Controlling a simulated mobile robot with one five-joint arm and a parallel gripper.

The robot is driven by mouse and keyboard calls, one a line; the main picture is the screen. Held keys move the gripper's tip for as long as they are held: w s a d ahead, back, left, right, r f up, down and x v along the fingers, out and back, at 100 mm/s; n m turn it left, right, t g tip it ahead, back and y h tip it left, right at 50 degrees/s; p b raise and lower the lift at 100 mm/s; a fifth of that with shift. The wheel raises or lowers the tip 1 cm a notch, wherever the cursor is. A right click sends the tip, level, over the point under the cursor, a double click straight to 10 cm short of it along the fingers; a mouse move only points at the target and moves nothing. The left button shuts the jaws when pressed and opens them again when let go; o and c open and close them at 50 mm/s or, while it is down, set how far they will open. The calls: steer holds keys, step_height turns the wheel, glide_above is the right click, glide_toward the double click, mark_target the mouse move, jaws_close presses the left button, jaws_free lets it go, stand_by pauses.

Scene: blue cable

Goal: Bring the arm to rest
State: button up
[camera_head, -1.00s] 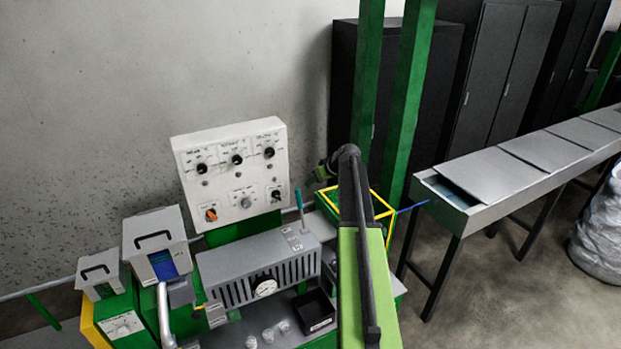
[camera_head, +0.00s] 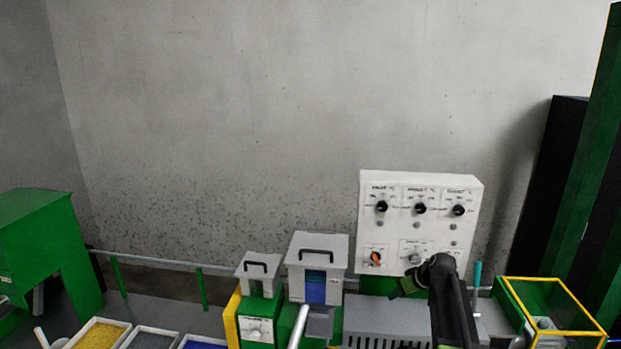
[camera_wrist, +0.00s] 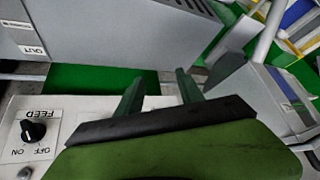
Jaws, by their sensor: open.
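My gripper (camera_wrist: 157,84) shows in the wrist view as two dark green fingers set apart, with nothing between them. My dark arm rises at the lower right of the head view, in front of the lower right part of the white control panel (camera_head: 419,232). In the wrist view, a white panel marked FEED, upside down, with a black knob (camera_wrist: 33,131), lies left of the gripper. I cannot tell whether anything touches.
A grey vented machine (camera_head: 385,322) stands below the panel. Left of it are a grey-lidded hopper (camera_head: 316,252) and a smaller hopper (camera_head: 258,266). A yellow-edged green box (camera_head: 508,292) is at the right. Trays, one with yellow pellets (camera_head: 98,337), are lower left. Bare wall lies behind.

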steer(key=s+a+f+g+b, duration=0.1)
steer(key=s+a+f+b, duration=0.1)
steer(key=s+a+f, duration=0.2)
steer(key=s+a+f+g+b, duration=0.1)
steer(key=s+a+f+b, duration=0.2)
steer(key=s+a+f, duration=0.2)
steer(key=s+a+f+g+b, duration=0.1)
steer(key=s+a+f+b, duration=0.2)
steer(key=a, duration=0.4)
steer(key=shift+s+f+n+h, duration=0.3)
steer(key=shift+s+f, duration=0.35)
steer(key=shift+s, duration=0.2)
steer(key=s+d+m+g+h, duration=0.1)
steer(key=s+m, duration=0.1)
steer(key=s, duration=0.4)
steer(key=s+f+m+g+h, duration=0.1)
steer(key=s+m+g, duration=0.1)
steer(key=s, duration=0.5)
steer(key=shift+d+f+m, duration=0.3)
steer(key=shift+d+m, duration=0.1)
steer(key=shift+m, duration=0.1)
